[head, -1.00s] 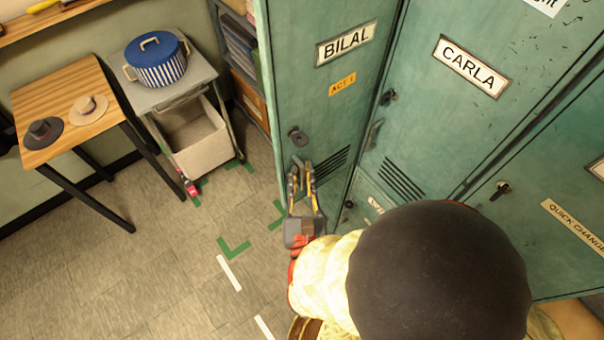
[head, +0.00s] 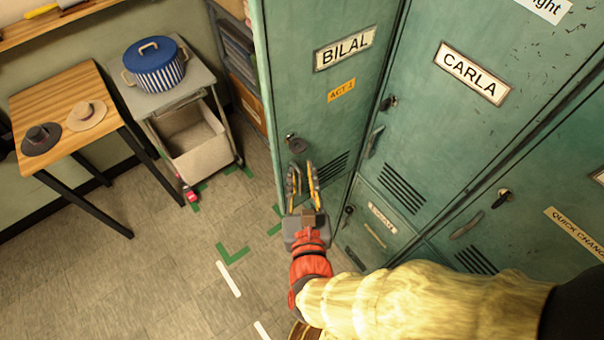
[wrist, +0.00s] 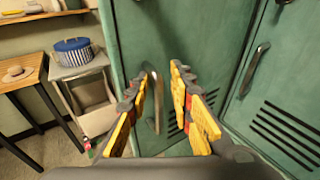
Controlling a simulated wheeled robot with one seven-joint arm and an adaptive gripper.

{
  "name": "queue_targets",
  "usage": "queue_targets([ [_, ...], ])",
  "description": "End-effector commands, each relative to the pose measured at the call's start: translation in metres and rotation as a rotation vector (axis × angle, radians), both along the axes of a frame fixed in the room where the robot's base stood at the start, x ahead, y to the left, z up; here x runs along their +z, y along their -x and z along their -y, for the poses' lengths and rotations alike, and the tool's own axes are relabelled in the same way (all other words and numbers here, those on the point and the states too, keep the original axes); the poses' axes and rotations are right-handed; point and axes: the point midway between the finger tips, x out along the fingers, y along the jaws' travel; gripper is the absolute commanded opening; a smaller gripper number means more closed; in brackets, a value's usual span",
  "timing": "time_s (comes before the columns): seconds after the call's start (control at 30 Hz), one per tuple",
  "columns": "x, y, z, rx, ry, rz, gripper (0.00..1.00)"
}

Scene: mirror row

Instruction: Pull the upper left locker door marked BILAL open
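The green locker door marked BILAL (head: 340,110) stands swung out at an angle to the CARLA door (head: 425,130). Its free left edge is towards me and its right edge is by CARLA's. What is behind it is hidden. It also shows in the wrist view (wrist: 205,30). Its bar handle (wrist: 153,100) is upright, low on its left side. My gripper (head: 302,168) is in front of this handle, below the door's lock (head: 296,143). In the wrist view my gripper (wrist: 158,78) is open, with the handle showing between the fingers, apparently touching neither.
At left are a wooden table (head: 88,88) with two hats and a grey cart (head: 190,85) carrying a blue striped pot (head: 155,65). A red item (head: 191,195) lies by the cart. The floor (head: 150,270) at lower left is clear. A small lower locker (head: 375,240) is below CARLA.

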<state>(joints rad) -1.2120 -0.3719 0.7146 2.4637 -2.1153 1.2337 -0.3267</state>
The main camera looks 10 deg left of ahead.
Motion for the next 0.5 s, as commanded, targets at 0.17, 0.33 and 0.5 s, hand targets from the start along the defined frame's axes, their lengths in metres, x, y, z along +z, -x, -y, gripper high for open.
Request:
queue_targets([
  [0.17,0.074,-0.008,-0.007,-0.023,-0.091,0.153,0.23],
  [0.33,0.075,-0.008,-0.007,-0.022,-0.091,0.153,0.23],
  [0.5,0.014,0.003,-0.006,0.018,-0.011,-0.017,0.23],
])
